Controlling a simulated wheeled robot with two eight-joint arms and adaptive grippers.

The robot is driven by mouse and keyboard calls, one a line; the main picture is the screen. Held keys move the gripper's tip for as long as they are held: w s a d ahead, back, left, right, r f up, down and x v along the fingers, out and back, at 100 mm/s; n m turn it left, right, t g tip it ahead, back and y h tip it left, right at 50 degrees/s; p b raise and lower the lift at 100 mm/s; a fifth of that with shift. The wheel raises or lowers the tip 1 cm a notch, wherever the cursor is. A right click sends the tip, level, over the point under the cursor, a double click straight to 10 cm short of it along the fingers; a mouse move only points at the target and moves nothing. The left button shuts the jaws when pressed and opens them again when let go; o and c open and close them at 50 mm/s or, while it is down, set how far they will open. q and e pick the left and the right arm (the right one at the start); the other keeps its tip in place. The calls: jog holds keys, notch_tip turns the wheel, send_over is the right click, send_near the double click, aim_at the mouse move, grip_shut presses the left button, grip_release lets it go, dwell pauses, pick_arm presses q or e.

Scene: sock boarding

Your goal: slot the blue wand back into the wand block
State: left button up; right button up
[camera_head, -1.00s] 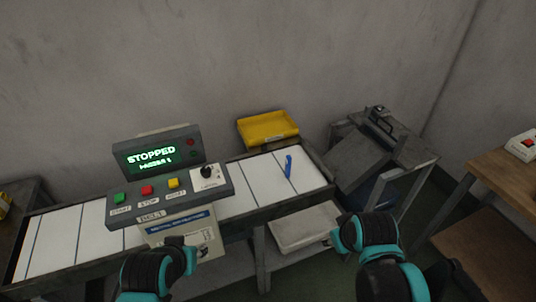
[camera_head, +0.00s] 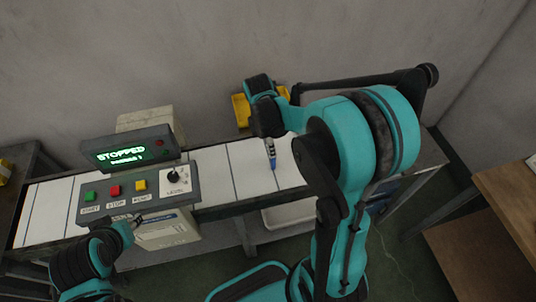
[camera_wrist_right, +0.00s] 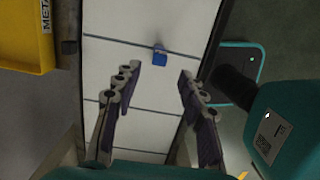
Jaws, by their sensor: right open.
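A slim blue piece (camera_head: 271,160), which I take for the blue wand, is on the white slatted conveyor, below my right gripper in the head view. It shows as a small blue block (camera_wrist_right: 159,58) in the right wrist view, beyond the fingertips and between their lines. My right gripper (camera_wrist_right: 158,78) is open and empty above the belt; in the head view it (camera_head: 268,130) partly covers the wand's upper end. My left gripper (camera_head: 127,232) is by the control panel's front; its jaws are unclear. I cannot make out a wand block.
The control panel (camera_head: 130,190) with a "STOPPED" screen stands at the conveyor (camera_head: 215,175). A yellow tray (camera_wrist_right: 25,35) lies behind the belt. A pale bin (camera_head: 285,217) sits below it. A wooden table (camera_head: 510,190) stands at right.

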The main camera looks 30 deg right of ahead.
aim_at(273, 160)
jog(key=f+b, duration=0.1)
jog(key=f, duration=0.1)
jog(key=d+f+b, duration=0.1)
jog(key=f, duration=0.2)
jog(key=shift+d+f, duration=0.2)
jog(key=shift+f, duration=0.45)
jog(key=shift+s+r, duration=0.1)
grip_shut()
